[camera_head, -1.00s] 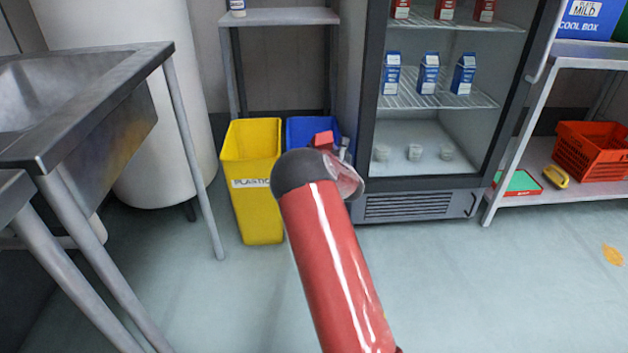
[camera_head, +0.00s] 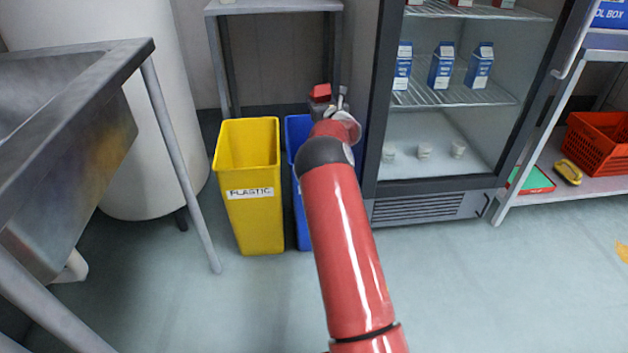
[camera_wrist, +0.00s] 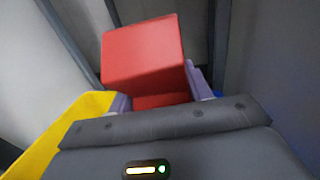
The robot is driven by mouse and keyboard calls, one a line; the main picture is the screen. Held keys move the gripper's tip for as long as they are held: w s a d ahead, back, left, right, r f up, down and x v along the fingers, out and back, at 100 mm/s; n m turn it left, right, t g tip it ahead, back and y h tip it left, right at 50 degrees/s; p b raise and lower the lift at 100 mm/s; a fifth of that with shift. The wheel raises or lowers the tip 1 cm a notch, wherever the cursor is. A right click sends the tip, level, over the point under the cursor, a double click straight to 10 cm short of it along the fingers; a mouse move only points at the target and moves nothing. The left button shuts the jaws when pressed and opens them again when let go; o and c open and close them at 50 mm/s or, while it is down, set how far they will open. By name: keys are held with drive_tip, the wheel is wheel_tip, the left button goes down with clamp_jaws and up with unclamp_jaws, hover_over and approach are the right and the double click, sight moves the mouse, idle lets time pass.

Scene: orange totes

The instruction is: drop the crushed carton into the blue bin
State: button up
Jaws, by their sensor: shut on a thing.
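The crushed carton is red; in the head view the carton (camera_head: 321,92) shows above the blue bin (camera_head: 298,130), at the end of my arm. In the wrist view the carton (camera_wrist: 143,53) fills the upper middle, between the two fingers. My gripper (camera_head: 331,100) is shut on it; the fingers also show in the wrist view (camera_wrist: 160,98). The blue bin stands right of the yellow bin, and my arm hides much of it. I cannot tell whether the carton is fully over the bin's opening.
The yellow bin (camera_head: 250,190), labelled PLASTIC, stands directly left of the blue bin. A fridge (camera_head: 430,205) with blue cartons is close on the right. A metal table (camera_head: 270,6) stands behind the bins. A steel sink (camera_head: 70,110) is at the left.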

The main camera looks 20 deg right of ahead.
drive_tip(key=shift+s+f+b, duration=0.1)
drive_tip(key=shift+f+b, duration=0.2)
drive_tip(key=shift+f, duration=2.45)
drive_tip(key=o, duration=1)
drive_tip(key=shift+s, duration=0.1)
drive_tip(key=s, duration=0.7)
drive_tip(key=shift+s+a+b, duration=0.1)
drive_tip(key=shift+s+b, duration=0.2)
drive_tip(key=shift+b, duration=0.1)
